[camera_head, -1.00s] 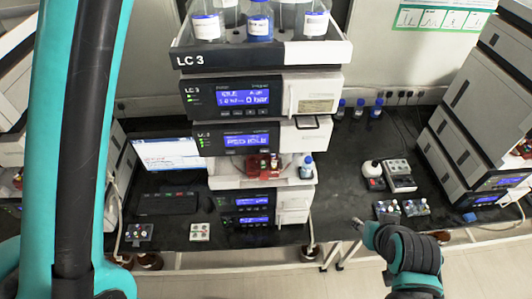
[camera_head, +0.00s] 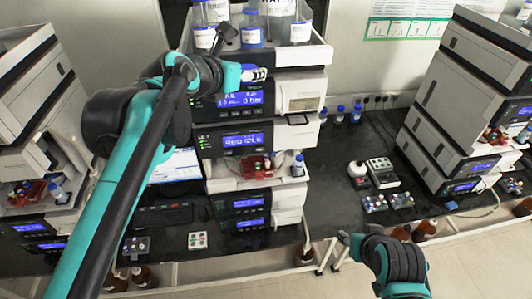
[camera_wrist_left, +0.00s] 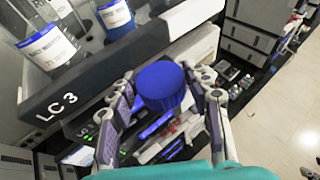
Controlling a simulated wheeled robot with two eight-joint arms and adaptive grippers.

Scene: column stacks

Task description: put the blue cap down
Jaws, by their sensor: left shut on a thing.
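My left gripper (camera_head: 258,74) is in front of the upper part of the middle LC 3 stack, just below its top tray. In the left wrist view the round blue cap (camera_wrist_left: 161,84) sits between the fingers of this gripper (camera_wrist_left: 160,100), which is shut on it. The cap is clear of the tray and over the front of the stack. In the head view the cap is too small to make out surely. My right gripper (camera_head: 345,238) is low in front of the bench edge, and its fingers are too small to read.
Several labelled bottles (camera_head: 251,36) stand in the stack's top tray (camera_head: 311,52). Small blue-capped bottles (camera_head: 340,114) stand at the back of the dark bench (camera_head: 330,165). A grey and white device (camera_head: 382,172) and another stack (camera_head: 462,95) are to the right.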

